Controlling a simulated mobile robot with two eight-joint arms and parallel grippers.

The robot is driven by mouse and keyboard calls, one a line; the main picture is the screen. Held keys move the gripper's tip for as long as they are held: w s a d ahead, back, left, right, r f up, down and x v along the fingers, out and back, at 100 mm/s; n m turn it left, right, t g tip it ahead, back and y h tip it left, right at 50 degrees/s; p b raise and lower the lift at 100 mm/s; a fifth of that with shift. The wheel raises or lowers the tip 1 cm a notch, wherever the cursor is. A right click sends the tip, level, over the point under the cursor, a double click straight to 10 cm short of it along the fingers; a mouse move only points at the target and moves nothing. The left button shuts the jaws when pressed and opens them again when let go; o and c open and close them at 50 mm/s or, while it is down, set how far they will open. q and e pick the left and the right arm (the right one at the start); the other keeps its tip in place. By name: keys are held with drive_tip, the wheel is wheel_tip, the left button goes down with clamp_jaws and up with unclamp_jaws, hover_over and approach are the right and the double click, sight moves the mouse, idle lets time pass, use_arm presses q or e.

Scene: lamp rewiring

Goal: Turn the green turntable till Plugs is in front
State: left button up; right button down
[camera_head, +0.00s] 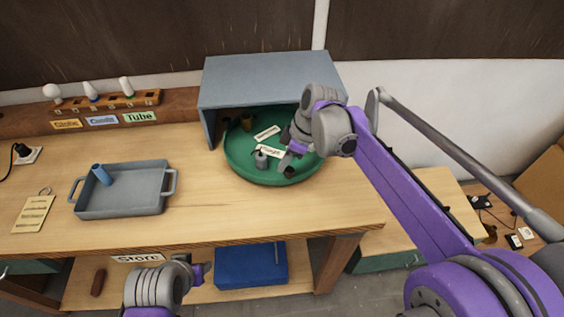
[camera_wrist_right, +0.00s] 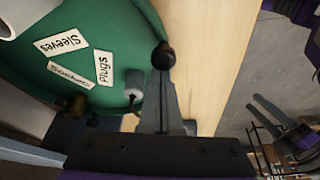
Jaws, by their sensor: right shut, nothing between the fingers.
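The green turntable (camera_head: 240,165) sits on the bench, its back part under a grey hood (camera_head: 270,80). In the right wrist view, the turntable (camera_wrist_right: 120,30) carries labels Plugs (camera_wrist_right: 103,68), Sleeves (camera_wrist_right: 60,38) and Sockets (camera_wrist_right: 68,74). In the head view, the Plugs label (camera_head: 270,151) appears near the front, by a grey cylinder (camera_head: 261,158). A dark round knob (camera_head: 289,172) stands at the front-right rim. My right gripper (camera_head: 284,161) is shut and empty beside the knob; touching is unclear. My left gripper (camera_head: 201,271) is low before the bench, its jaws unclear.
A grey tray (camera_head: 120,208) with a blue cylinder stands on the bench at left. A rack (camera_head: 108,104) with bulbs is behind it. A blue bin (camera_head: 250,280) is on the lower shelf. Bench is clear between tray and turntable.

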drive_tip(key=shift+w+d+n+g+p, duration=0.1)
drive_tip(key=shift+w+d+n+g, duration=0.1)
drive_tip(key=shift+d+n, duration=0.45)
drive_tip(key=shift+w+d+n+g+p, duration=0.2)
drive_tip(key=shift+d+n, duration=0.3)
drive_tip(key=shift+d, duration=0.4)
drive_tip(key=shift+w+d+n+g+p, duration=0.1)
drive_tip(key=shift+w+d+n+g, duration=0.15)
drive_tip(key=shift+d+n, duration=0.4)
drive_tip(key=shift+w+d, duration=0.2)
drive_tip(key=shift+d, duration=0.3)
drive_tip(key=shift+w+d, duration=0.2)
drive_tip(key=shift+d, duration=0.4)
drive_tip(key=shift+a, duration=0.35)
drive_tip(key=a, duration=0.1)
drive_tip(key=a+r, duration=0.2)
drive_tip(key=shift+s+p, duration=0.3)
drive_tip(key=shift+p, duration=0.1)
drive_tip(key=v, duration=0.8)
drive_tip(key=shift+w+d+r, duration=0.2)
drive_tip(key=shift+d, duration=0.1)
